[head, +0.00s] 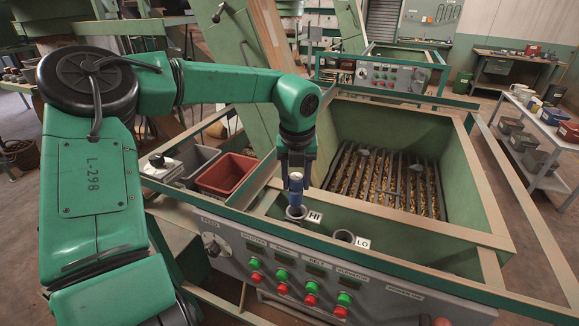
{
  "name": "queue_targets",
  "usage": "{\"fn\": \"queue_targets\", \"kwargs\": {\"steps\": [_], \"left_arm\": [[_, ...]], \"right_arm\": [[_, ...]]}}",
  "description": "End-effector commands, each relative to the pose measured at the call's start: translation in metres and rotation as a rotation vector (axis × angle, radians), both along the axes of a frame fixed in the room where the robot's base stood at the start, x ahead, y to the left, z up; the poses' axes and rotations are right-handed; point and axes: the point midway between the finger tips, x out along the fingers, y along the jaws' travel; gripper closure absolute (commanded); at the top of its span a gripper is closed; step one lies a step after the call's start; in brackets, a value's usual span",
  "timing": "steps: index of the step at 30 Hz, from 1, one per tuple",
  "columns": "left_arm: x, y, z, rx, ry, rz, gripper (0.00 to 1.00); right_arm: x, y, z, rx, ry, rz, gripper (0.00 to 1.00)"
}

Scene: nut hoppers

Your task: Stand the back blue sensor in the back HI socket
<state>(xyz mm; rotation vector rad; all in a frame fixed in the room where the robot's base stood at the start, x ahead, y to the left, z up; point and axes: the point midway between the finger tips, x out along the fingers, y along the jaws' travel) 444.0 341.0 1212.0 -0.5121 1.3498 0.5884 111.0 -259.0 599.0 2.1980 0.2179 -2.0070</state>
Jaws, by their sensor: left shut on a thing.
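The blue sensor (296,184) is upright in my left gripper (296,172), which points straight down and is shut on its top. Its lower end is at the mouth of the grey HI socket (297,213), by the HI label on the near hopper's front ledge. I cannot tell whether the tip is inside the socket or just above it. The LO socket (343,237) is to the right by the LO label, and no sensor shows in it. My right gripper is out of view.
The hopper (400,215) with a bar grate over nuts lies behind and right of the sockets. A control panel (300,275) with green and red buttons is below. A red bin (226,175) and a grey bin (196,160) sit to the left. A second hopper stands farther back.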

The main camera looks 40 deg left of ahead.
Motion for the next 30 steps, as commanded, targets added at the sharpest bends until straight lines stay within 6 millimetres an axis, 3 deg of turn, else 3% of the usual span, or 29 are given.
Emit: {"fn": "queue_targets", "kwargs": {"steps": [4, 12, 17, 30], "left_arm": [[0.000, 0.000, -0.022, -0.002, 0.002, 0.001, 1.00], [-0.002, 0.001, -0.053, 0.001, 0.010, 0.000, 1.00], [-0.003, 0.001, -0.056, 0.000, 0.015, 0.000, 1.00], [0.000, 0.000, -0.051, 0.001, 0.002, 0.000, 1.00]], "right_arm": [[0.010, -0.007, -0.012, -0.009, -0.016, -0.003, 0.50], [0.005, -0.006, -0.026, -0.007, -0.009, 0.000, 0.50], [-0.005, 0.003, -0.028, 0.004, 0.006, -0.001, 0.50], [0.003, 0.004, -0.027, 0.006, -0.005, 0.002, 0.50]]}}
